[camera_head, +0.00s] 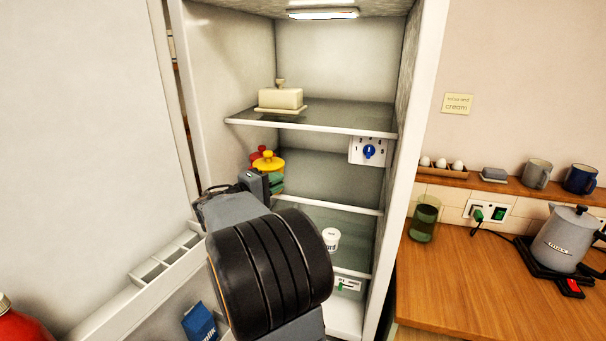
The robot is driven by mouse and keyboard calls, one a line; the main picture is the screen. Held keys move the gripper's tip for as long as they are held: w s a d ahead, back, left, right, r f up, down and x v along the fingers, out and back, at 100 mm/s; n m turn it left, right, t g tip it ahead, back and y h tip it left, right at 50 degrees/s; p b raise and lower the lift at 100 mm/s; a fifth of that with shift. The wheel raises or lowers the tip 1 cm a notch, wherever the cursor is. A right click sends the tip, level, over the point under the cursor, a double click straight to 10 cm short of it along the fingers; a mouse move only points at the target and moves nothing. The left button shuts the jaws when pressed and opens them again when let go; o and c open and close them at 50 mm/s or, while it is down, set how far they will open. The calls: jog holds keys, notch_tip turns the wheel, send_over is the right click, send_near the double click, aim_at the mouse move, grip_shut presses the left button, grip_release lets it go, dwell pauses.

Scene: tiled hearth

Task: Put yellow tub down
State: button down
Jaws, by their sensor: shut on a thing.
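The yellow tub (268,164) shows inside the open fridge, at the left side below the upper shelf. It has a knobbed lid and looks upright. My gripper (262,184) reaches in from the front and is shut on it. The gripper and wrist hide much of the tub's lower part, so I cannot tell whether its base touches a shelf. A red lidded tub (256,155) shows partly behind it to the left. Something green (276,182) shows just below the yellow tub, mostly hidden.
A butter dish (281,99) stands on the upper shelf (330,117). A small white pot (331,239) stands on a lower shelf, right of my arm. A blue dial (369,151) sits at the right. The open door's racks (165,262) lie left. The middle shelf's right part looks clear.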

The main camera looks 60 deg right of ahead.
jog(key=shift+s+d+f+p, duration=0.4)
jog(key=shift+d+p, duration=0.45)
jog(key=shift+d, duration=1.4)
jog(key=shift+s+d+f+p, duration=0.25)
jog(key=shift+d+f+p, duration=0.45)
jog(key=shift+d, duration=1.55)
jog(key=shift+s+d+f+p, duration=0.35)
jog(key=shift+d+p, duration=0.6)
jog(key=shift+d, duration=1.3)
jog(key=shift+f, duration=0.25)
jog(key=shift+f, duration=0.15)
jog(key=c, duration=1.1)
grip_release()
jog(key=shift+c, duration=0.2)
